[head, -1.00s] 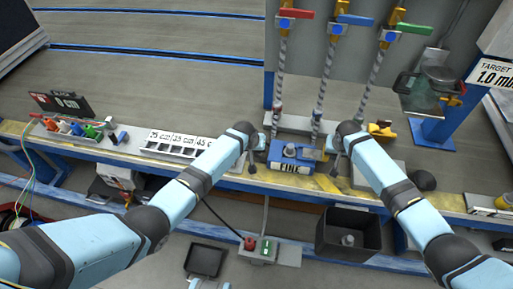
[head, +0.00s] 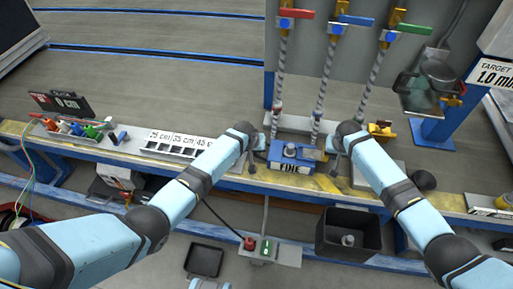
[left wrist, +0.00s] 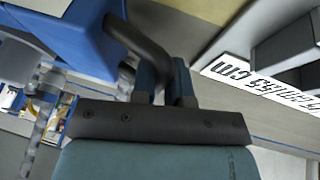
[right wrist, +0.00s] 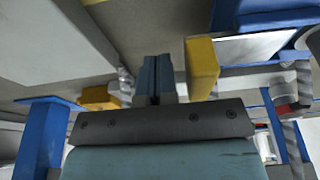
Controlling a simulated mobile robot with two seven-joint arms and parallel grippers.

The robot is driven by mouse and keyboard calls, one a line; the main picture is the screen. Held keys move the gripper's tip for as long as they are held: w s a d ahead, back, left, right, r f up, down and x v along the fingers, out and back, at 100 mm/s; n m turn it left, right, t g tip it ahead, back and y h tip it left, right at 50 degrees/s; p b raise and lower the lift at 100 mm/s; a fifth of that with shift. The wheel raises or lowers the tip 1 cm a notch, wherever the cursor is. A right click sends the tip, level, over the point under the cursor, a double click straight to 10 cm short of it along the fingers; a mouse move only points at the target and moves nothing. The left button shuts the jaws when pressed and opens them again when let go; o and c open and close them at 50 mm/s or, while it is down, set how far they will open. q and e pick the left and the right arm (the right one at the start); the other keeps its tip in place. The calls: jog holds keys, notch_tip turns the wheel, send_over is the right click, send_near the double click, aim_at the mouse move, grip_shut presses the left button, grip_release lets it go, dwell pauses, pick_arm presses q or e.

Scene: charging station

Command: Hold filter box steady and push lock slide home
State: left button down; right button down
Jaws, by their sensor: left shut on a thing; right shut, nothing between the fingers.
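The blue filter box (head: 284,155) marked FINE stands on the bench below the leftmost hose, with a grey round fitting on top. My left gripper (head: 260,150) is at the box's left side. In the left wrist view its fingers (left wrist: 165,85) are shut on a dark bent handle (left wrist: 140,38) beside the blue box (left wrist: 80,35). My right gripper (head: 337,155) is just right of the box, shut and empty. In the right wrist view its fingers (right wrist: 158,78) are beside a yellow block (right wrist: 202,62). I cannot tell whether that block is the lock slide, or whether they touch.
Hoses with red, blue and green valve handles (head: 357,20) hang from the panel behind the box. A slotted rack with length labels (head: 180,140) lies to the left. A black bin (head: 325,245) and a red-and-green button box (head: 262,245) are below the bench front.

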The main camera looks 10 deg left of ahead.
jog(key=shift+a, duration=2.05)
jog(key=shift+d, duration=0.15)
dwell(0.6)
jog(key=shift+d, duration=0.9)
jog(key=w+v, duration=0.2)
jog(key=v, duration=0.5)
jog(key=shift+s+r, duration=0.15)
jog(key=shift+r, duration=0.45)
pick_arm(q)
jog(key=c, duration=1.1)
grip_release()
jog(key=shift+o, duration=0.2)
